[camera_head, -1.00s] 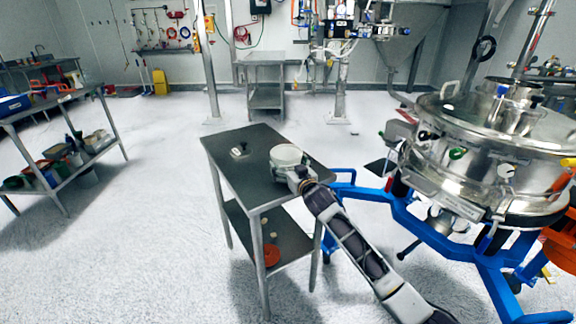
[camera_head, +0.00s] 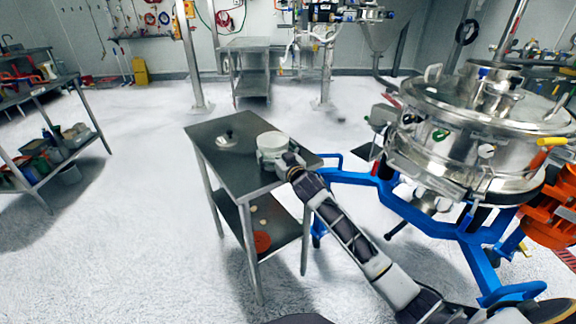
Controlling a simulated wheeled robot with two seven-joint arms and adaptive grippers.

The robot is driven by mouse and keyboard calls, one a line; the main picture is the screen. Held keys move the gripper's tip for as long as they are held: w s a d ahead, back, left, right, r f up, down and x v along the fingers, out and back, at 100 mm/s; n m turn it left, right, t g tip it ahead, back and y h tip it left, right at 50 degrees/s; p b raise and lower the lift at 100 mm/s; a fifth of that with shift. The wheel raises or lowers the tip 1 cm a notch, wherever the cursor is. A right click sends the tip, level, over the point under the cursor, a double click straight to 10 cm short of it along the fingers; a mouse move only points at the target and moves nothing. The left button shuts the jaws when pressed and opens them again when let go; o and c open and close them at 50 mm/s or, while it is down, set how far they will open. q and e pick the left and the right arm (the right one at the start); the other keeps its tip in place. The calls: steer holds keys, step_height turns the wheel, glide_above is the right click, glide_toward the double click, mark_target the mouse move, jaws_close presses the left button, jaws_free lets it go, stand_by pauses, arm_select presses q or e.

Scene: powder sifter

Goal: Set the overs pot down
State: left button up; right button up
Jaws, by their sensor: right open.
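The overs pot, a white round pot (camera_head: 271,142), stands upright on the top of a small grey two-shelf table (camera_head: 205,130) in the head view. It sits near the table's right edge. My right gripper (camera_head: 284,163) is at the near right side of the pot, its arm reaching in from the lower right. The gripper is open; its fingers are small here, and I cannot tell whether they still touch the pot. My left gripper is not in view.
A small metal lidded item (camera_head: 228,138) is on the tabletop left of the pot. An orange-red item (camera_head: 262,241) lies on the lower shelf. The steel sifter (camera_head: 450,130) on its blue frame (camera_head: 425,215) stands close on the right. Floor left of the table is clear.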

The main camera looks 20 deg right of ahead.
steer(key=shift+s+d, duration=0.2)
steer(key=shift+s, duration=1.15)
steer(key=shift+s+d+p, duration=0.15)
steer(key=shift+s+p, duration=0.15)
steer(key=shift+s, duration=0.7)
steer(key=shift+s+d, duration=0.2)
steer(key=shift+s, duration=1.1)
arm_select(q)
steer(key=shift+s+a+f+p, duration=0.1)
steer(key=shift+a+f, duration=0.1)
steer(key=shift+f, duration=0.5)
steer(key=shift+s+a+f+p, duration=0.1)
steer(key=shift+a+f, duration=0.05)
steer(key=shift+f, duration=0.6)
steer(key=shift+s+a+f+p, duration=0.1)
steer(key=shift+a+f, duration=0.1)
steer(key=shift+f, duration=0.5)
arm_select(e)
steer(key=shift+s+d+r, duration=0.1)
steer(key=shift+s+d, duration=0.05)
steer(key=shift+s, duration=0.85)
steer(key=shift+s+d, duration=0.15)
steer(key=shift+s, duration=0.85)
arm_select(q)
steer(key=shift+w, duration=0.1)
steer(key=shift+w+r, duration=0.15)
